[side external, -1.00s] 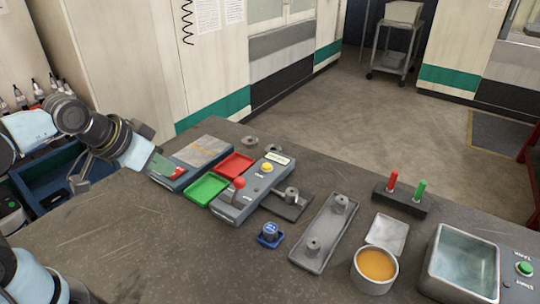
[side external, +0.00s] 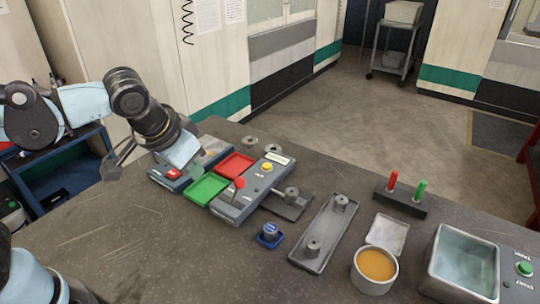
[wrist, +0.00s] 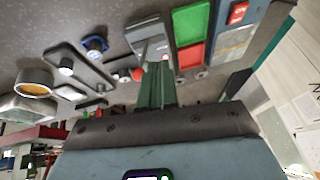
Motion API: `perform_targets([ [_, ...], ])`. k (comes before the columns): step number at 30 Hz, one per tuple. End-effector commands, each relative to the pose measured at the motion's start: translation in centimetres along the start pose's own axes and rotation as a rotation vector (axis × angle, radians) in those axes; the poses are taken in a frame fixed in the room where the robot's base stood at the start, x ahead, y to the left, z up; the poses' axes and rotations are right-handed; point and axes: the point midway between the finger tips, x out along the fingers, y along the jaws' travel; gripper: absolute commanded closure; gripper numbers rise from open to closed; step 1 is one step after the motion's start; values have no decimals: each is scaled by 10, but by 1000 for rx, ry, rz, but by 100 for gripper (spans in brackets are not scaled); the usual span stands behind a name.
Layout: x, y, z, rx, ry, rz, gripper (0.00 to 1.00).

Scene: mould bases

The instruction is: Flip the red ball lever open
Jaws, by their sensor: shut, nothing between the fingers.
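The red ball lever (side external: 239,183) stands on the near end of a grey unit (side external: 228,212) that also has a yellow button (side external: 267,167). Its ball is up above the unit's top face. My gripper (side external: 196,168) is shut and empty, up and to the left of the lever, over the left-hand device and apart from the ball. In the wrist view my gripper's greenish fingers (wrist: 158,70) lie together and cover part of the unit. A red round spot, probably the ball, shows just left of the fingertips there.
A green tray (side external: 205,189) and a red tray (side external: 236,164) lie between the left-hand device (side external: 166,181) and the unit. A blue knob (side external: 270,234) sits in front, and a grey plate with two posts (side external: 322,235) is to the right. The front-left table is clear.

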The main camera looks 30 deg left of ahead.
Motion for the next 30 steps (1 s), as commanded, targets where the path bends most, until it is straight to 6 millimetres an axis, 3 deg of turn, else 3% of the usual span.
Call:
perform_targets([
  [9, -9, 76, -23, 67, -32, -169, 100],
  [18, -20, 140, -26, 66, 42, -308, 100],
  [24, -24, 156, -23, 56, 71, -341, 100],
  [30, -24, 156, -23, 54, 73, -343, 100],
])
